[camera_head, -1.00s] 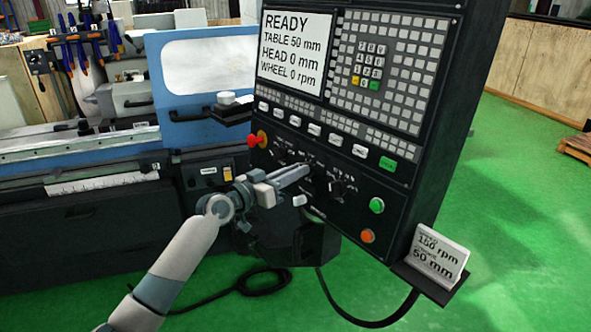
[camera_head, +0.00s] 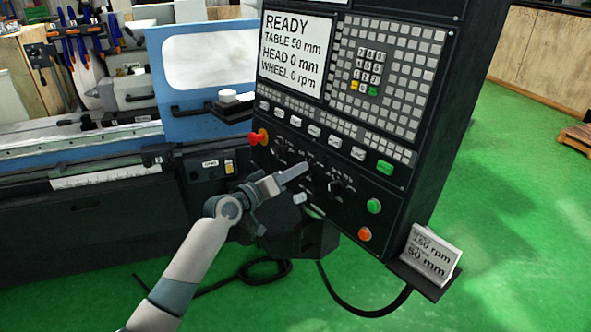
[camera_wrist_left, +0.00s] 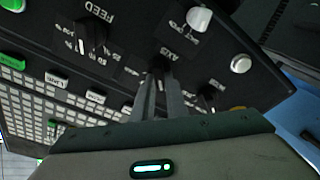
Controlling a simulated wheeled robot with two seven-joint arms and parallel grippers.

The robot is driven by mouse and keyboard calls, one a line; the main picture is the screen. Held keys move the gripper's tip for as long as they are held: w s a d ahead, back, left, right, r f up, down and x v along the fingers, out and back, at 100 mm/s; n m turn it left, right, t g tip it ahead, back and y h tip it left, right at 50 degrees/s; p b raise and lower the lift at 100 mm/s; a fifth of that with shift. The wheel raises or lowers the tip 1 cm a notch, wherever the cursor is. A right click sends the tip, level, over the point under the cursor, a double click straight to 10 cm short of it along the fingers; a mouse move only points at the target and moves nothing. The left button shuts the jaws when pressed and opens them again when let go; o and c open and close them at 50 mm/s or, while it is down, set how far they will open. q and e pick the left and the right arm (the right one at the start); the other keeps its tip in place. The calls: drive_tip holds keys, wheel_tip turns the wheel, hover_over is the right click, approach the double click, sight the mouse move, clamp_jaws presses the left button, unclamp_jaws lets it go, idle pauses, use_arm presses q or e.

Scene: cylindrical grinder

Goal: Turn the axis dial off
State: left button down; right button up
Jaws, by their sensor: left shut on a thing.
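The control panel (camera_head: 345,120) of the grinder fills the middle of the head view. My left gripper (camera_head: 303,172) reaches up to the lower row of dials on it. In the left wrist view my left gripper (camera_wrist_left: 161,84) has its fingers closed on the black axis dial (camera_wrist_left: 160,65), beside the upside-down axis label. In the head view the fingers mostly hide this dial. Its exact pointer position cannot be read. The feed dial (camera_wrist_left: 91,33) is to its left in the wrist view, and another black dial (camera_wrist_left: 206,98) is to its right. My right gripper is not in view.
The screen (camera_head: 296,52) reads READY, table 50 mm, head 0 mm, wheel 0 rpm. A red knob (camera_head: 257,138), a green button (camera_head: 374,205) and an orange button (camera_head: 365,234) are on the panel. A white card (camera_head: 431,250) stands on a small shelf at lower right.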

use_arm(q)
drive_tip(key=c, duration=1.8)
unclamp_jaws()
drive_tip(key=shift+o, duration=0.2)
drive_tip(key=shift+a, duration=0.1)
drive_tip(key=b+v, duration=0.5)
drive_tip(key=v, duration=1.2)
drive_tip(key=shift+s, duration=0.15)
drive_tip(key=shift+a, duration=0.1)
